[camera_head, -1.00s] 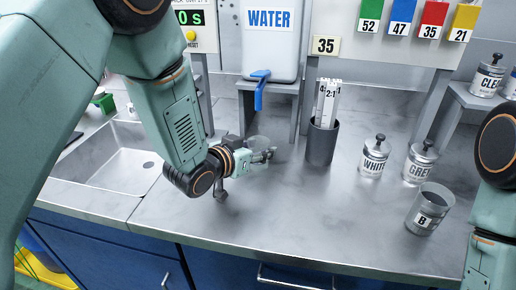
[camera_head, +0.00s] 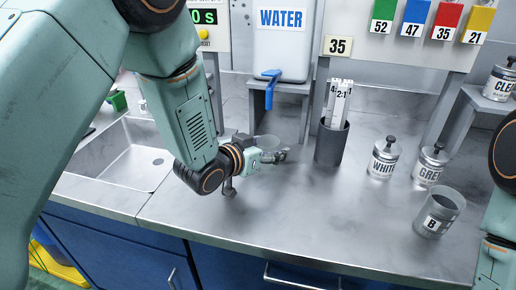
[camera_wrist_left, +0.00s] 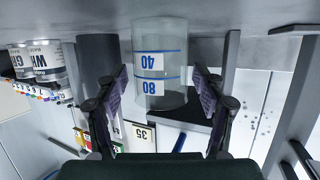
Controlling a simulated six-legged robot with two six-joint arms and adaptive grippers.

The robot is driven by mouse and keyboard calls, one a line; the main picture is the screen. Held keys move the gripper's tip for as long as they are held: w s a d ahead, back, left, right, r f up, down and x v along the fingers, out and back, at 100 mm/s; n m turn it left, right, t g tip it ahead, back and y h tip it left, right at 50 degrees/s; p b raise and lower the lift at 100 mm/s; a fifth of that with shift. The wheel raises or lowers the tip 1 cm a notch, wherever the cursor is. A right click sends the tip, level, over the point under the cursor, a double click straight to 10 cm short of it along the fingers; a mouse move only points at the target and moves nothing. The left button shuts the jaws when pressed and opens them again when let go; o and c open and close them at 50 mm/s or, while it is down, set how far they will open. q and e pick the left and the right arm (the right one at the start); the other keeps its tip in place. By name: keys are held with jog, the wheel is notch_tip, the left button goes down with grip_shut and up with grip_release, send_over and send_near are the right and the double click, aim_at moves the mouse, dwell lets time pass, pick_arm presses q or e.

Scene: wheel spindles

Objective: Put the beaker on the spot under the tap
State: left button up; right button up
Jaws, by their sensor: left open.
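The beaker is a clear glass cylinder with blue lines and the marks 40 and 80. It shows upside down in the left wrist view (camera_wrist_left: 160,50), standing upright on the counter. In the head view the beaker (camera_head: 266,141) is partly hidden behind my left gripper (camera_head: 274,157). That gripper is open, low over the counter, with one finger on each side of the beaker. In the left wrist view gaps show between the fingers and the glass. The blue tap (camera_head: 270,84) is above and behind the beaker. The spot itself cannot be made out. My right gripper is out of view.
A grey stand (camera_head: 305,121) holds the white water tank (camera_head: 281,48). A dark holder (camera_head: 330,144) with white strips stands right of it. Two lidded jars (camera_head: 383,160) and a cup marked B (camera_head: 440,212) are further right. The sink (camera_head: 125,155) is left.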

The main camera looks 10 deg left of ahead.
pick_arm(q)
jog(key=shift+s+p, duration=0.15)
jog(key=shift+p, duration=0.2)
jog(key=v, duration=1)
jog(key=shift+r+p, duration=0.15)
jog(key=shift+p, duration=0.25)
jog(key=shift+s+a+r, duration=0.15)
jog(key=shift+s+a, duration=0.15)
jog(key=shift+a, duration=0.05)
jog(key=shift+s, duration=0.2)
jog(key=shift+r, duration=0.1)
jog(key=shift+s+r, duration=0.1)
jog(key=shift+s, duration=0.1)
jog(key=shift+w, duration=0.15)
